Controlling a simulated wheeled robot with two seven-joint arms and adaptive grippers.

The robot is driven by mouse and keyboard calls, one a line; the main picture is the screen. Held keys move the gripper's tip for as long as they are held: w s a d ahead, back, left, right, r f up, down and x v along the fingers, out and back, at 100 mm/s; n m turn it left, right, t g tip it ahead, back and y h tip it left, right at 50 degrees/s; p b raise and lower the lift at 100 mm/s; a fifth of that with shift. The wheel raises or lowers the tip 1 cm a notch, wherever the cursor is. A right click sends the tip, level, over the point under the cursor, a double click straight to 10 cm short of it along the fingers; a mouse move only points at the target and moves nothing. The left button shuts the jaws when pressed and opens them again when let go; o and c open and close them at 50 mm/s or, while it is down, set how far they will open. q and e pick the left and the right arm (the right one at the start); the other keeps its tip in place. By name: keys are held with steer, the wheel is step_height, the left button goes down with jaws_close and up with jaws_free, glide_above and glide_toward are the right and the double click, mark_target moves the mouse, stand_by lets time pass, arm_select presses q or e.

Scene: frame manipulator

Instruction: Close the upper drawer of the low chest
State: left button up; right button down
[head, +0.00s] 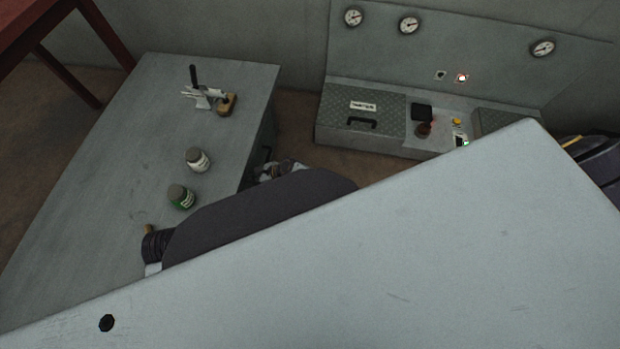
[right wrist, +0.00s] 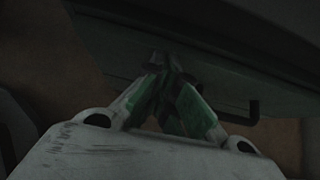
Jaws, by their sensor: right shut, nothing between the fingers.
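The low chest (head: 120,160) has a grey top and stands at the left in the head view. Its front side is in shadow, with a dark handle (head: 266,153) showing. My arm hides the lower part of that side, so I cannot tell how far the upper drawer is out. My right gripper (head: 280,170) is beside this front, partly hidden by the arm. In the right wrist view its green-padded fingers (right wrist: 172,70) are shut and empty, tips close to a dark panel (right wrist: 150,45). A dark handle (right wrist: 243,116) shows right of them; contact is unclear. My left gripper is not in view.
A control console (head: 365,115) with gauges is at the back wall. A large pale surface (head: 420,250) blocks the foreground. A red-brown table (head: 60,25) is at upper left.

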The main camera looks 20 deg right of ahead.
steer(key=shift+w+a+r, duration=0.1)
steer(key=shift+w+a, duration=0.1)
steer(key=shift+a, duration=0.1)
stand_by(0.4)
steer(key=shift+r, duration=0.15)
